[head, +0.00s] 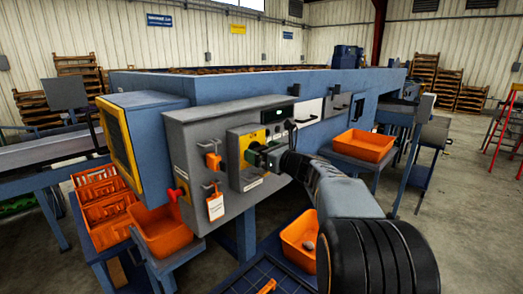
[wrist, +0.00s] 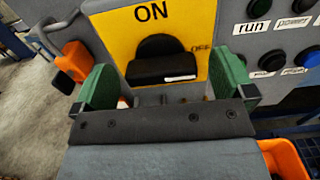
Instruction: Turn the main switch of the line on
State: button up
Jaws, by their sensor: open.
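The main switch is a black rotary handle (wrist: 160,65) on a yellow plate (wrist: 112,38). The plate reads ON at the top and OFF at the right. A white mark lies on the handle's lower right, on the OFF side. In the head view the yellow plate (head: 233,143) sits on the front of the grey control box (head: 187,140). My gripper (wrist: 164,82) is open, its green fingers on either side of the handle, apart from it as far as I can see. In the head view my gripper (head: 263,153) covers most of the switch.
An orange padlock (head: 213,161) with a white tag (head: 215,206) hangs left of the switch. Run and power buttons (wrist: 265,60) are to its right. A red knob (head: 174,194) is on the box's left side. Orange bins (head: 163,235) stand below and right (head: 363,146).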

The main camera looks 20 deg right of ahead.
jog(key=shift+w+a, duration=0.15)
jog(key=shift+w, duration=0.2)
jog(key=c, duration=0.9)
